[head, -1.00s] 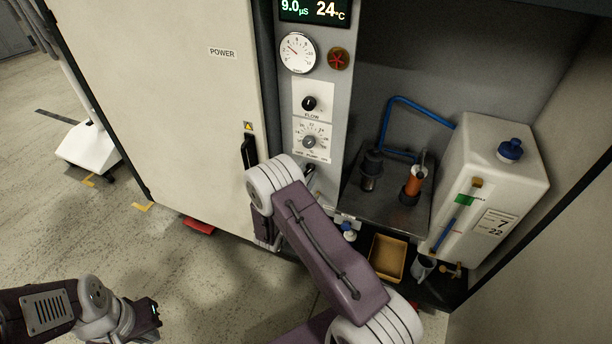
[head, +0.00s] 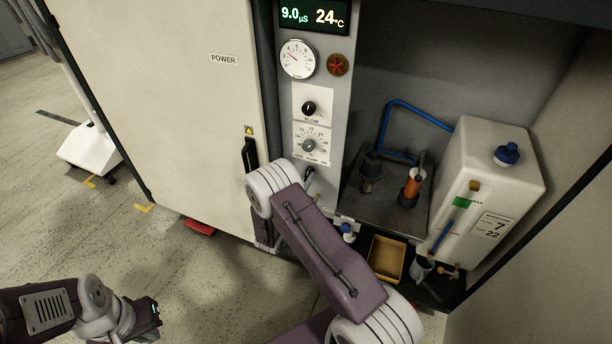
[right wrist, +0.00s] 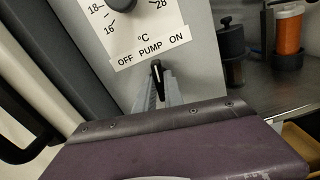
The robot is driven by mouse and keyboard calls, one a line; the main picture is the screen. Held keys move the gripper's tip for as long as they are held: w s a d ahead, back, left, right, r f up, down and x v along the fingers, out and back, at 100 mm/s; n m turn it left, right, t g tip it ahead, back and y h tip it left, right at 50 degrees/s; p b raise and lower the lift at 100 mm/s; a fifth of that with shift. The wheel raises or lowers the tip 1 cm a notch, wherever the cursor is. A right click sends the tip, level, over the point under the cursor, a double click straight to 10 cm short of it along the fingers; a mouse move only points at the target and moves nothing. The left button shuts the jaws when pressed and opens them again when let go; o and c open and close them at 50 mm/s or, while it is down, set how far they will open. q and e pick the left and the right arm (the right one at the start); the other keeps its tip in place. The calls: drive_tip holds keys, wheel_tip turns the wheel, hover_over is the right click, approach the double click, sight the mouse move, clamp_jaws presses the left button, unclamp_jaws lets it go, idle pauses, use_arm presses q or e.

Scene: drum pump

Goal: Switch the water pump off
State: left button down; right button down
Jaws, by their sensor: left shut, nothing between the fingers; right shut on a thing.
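The pump switch is a black lever (right wrist: 157,80) just below the "OFF PUMP ON" label (right wrist: 150,50) in the right wrist view. The lever's top sits under the word PUMP, between OFF at left and ON at right; its exact setting is hard to tell. My right gripper (right wrist: 158,96) is shut on the lever, one grey finger on each side. In the head view my right arm hides most of that gripper. My left gripper (head: 157,312) is shut and empty, low at the left over the floor, far from the panel.
Above the switch are a temperature dial (head: 309,146), a flow knob (head: 309,108), a gauge (head: 298,58) and a red knob (head: 338,65). A door handle (head: 250,158) is close left of my right wrist. At right stand a white tank (head: 480,180) and tan tray (head: 387,258).

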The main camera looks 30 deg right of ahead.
drive_tip(key=n+p, duration=0.1)
drive_tip(key=n, duration=0.2)
drive_tip(key=shift+n, duration=0.4)
drive_tip(key=shift+f+n+p, duration=0.1)
drive_tip(key=shift+n+p, duration=0.75)
drive_tip(key=shift+n, duration=1.15)
drive_tip(key=c, duration=1.4)
unclamp_jaws()
drive_tip(key=shift+c, duration=0.2)
drive_tip(key=shift+s+a, duration=0.15)
drive_tip(key=shift+a, duration=0.15)
drive_tip(key=p+v, duration=0.1)
drive_tip(key=v, duration=0.7)
drive_tip(key=shift+s+a, duration=0.15)
drive_tip(key=shift+a, duration=0.05)
